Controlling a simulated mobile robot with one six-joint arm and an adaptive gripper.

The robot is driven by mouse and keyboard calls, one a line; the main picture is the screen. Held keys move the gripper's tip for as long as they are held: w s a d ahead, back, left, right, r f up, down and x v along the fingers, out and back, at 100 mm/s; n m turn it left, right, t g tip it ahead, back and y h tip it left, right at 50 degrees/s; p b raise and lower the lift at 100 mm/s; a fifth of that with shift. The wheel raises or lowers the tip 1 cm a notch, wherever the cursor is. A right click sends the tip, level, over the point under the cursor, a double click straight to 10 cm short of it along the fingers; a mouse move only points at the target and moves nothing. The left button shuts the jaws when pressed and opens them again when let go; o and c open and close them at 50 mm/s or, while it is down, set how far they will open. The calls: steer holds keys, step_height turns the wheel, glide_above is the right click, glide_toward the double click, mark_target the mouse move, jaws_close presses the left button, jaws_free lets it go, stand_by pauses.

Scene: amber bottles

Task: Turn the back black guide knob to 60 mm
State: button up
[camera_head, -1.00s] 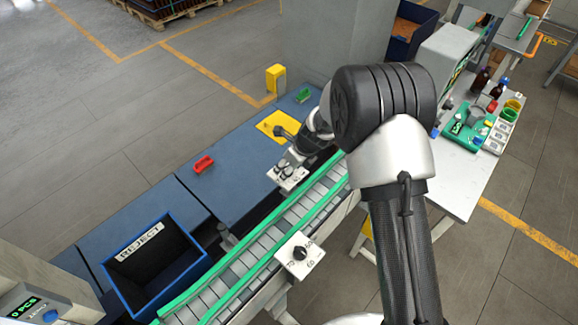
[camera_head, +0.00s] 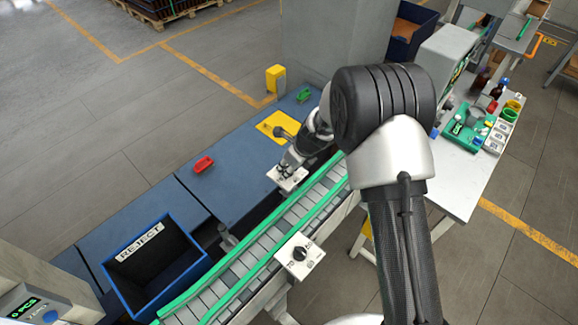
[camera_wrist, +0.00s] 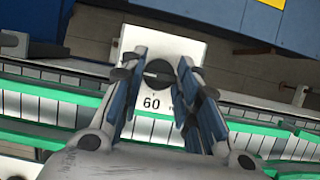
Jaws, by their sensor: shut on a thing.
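The back black guide knob (camera_wrist: 159,73) sits on a white plate (camera_wrist: 183,47) in the wrist view. A printed 60 shows just below the knob; another mark to its right is mostly covered by a finger. My gripper (camera_wrist: 158,69) has its fingertips on the knob's left and right sides and is shut on it. In the head view my gripper (camera_head: 287,167) is over the white plate (camera_head: 288,180) at the conveyor's back side, and the knob is hidden there.
The conveyor (camera_head: 258,246) with green guide rails runs beside the plate. A second black knob (camera_head: 299,253) is on the front side. A blue REJECT bin (camera_head: 190,272), a red piece (camera_head: 203,164) and a yellow plate (camera_head: 279,126) lie around the blue table.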

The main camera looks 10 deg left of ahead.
steer(key=n, duration=0.2)
steer(key=n+g+b, duration=0.1)
steer(key=shift+w+n+g+y+b, duration=0.2)
steer(key=shift+n+g+y+b, duration=0.1)
steer(key=shift+n, duration=0.1)
steer(key=n+g, duration=0.1)
steer(key=n, duration=0.1)
steer(key=n+g+b, duration=0.1)
steer(key=n, duration=0.2)
steer(key=shift+w+n, duration=0.15)
steer(key=shift+n, duration=0.15)
steer(key=n, duration=0.2)
steer(key=n+g+h+b, duration=0.1)
steer(key=n, duration=0.1)
steer(key=shift+g+b, duration=0.3)
steer(key=shift+w+a+n+g+h+b, duration=0.1)
steer(key=shift+n+g+h+b, duration=0.4)
steer(key=shift+n, duration=1.6)
steer(key=o, duration=1.1)
steer(key=shift+c, duration=0.2)
